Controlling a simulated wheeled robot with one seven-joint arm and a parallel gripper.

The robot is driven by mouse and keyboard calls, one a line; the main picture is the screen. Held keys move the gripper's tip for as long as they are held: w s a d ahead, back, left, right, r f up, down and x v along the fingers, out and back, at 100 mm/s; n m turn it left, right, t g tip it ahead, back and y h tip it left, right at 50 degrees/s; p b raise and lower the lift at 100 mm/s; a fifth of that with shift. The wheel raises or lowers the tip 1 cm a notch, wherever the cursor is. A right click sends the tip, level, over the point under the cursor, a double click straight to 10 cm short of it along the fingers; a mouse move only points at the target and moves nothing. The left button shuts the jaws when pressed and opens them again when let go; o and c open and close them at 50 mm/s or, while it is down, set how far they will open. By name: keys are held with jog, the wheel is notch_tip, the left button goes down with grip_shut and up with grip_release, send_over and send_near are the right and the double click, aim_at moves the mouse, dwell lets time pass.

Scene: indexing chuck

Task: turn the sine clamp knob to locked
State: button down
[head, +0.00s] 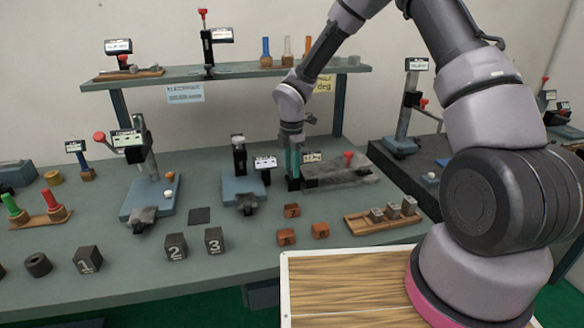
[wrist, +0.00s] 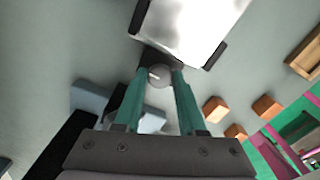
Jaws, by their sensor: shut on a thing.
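My gripper (head: 292,162) points down at the left end of a long grey metal fixture (head: 335,174) in the head view. In the wrist view its two teal fingers (wrist: 159,77) stand a little apart and are shut on a small round grey knob (wrist: 158,75) with a pale mark on it. The knob sits on a dark block at the near end of the shiny metal plate (wrist: 190,28). My fingers hide the knob in the head view. The lettering on the small labels by the fixture is too small to read.
A blue-based vise (head: 242,192) stands close left of my gripper. Orange blocks (head: 320,230) and a wooden tray (head: 384,218) of grey pieces lie in front. A red-tipped lever (head: 348,158) rises on the fixture's right side. A shelf (head: 230,74) runs behind.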

jog(key=m, duration=0.8)
jog(key=shift+m, duration=0.4)
jog(key=m, duration=0.4)
jog(key=shift+m, duration=2.3)
jog(key=c, duration=0.5)
grip_release()
